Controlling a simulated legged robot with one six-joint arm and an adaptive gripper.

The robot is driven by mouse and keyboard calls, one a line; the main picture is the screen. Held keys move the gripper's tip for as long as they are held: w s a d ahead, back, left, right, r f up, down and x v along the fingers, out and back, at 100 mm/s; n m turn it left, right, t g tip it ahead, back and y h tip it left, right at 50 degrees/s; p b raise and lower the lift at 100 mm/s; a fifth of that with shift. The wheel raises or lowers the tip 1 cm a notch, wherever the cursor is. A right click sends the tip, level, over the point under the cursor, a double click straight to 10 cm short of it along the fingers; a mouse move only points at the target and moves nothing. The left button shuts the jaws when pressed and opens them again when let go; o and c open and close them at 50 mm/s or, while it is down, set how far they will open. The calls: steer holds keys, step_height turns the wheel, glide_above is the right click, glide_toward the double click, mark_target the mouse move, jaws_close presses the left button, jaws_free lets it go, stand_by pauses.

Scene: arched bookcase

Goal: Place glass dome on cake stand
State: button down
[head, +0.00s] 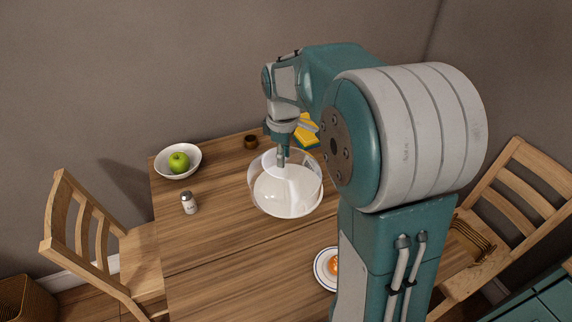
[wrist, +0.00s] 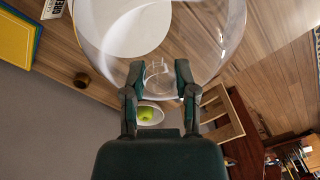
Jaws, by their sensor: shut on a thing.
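The clear glass dome (head: 258,178) is in my gripper (head: 281,160), which is shut on its top. The dome also fills the top of the wrist view (wrist: 215,35), in front of my gripper's fingers (wrist: 160,92). The round white cake stand (head: 288,195) shows through the glass below the dome on the wooden table. In the wrist view the stand's white top (wrist: 118,22) lies off to the left of the dome's middle. I cannot tell whether the dome's rim touches the stand.
A white bowl (head: 166,172) with a green apple (head: 178,162) and a shaker (head: 189,203) stand to the left on the table (head: 205,250). A brown cup (head: 250,142) and yellow item (head: 307,132) are behind. A plate of food (head: 322,280) is in front. Chairs flank the table.

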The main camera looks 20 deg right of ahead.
mark_target(292, 144)
steer(key=w+d+f, duration=0.1)
steer(key=w+f, duration=0.1)
steer(key=w+d+f, duration=0.4)
steer(key=shift+w+d+f, duration=0.15)
steer(key=shift+w+f, duration=0.15)
steer(key=shift+w, duration=0.05)
steer(key=f, duration=0.4)
steer(key=shift+w, duration=0.35)
steer(key=c, duration=0.5)
jaws_free()
steer(key=shift+o, duration=0.5)
steer(key=shift+a, duration=0.55)
steer(key=shift+d+r, duration=0.1)
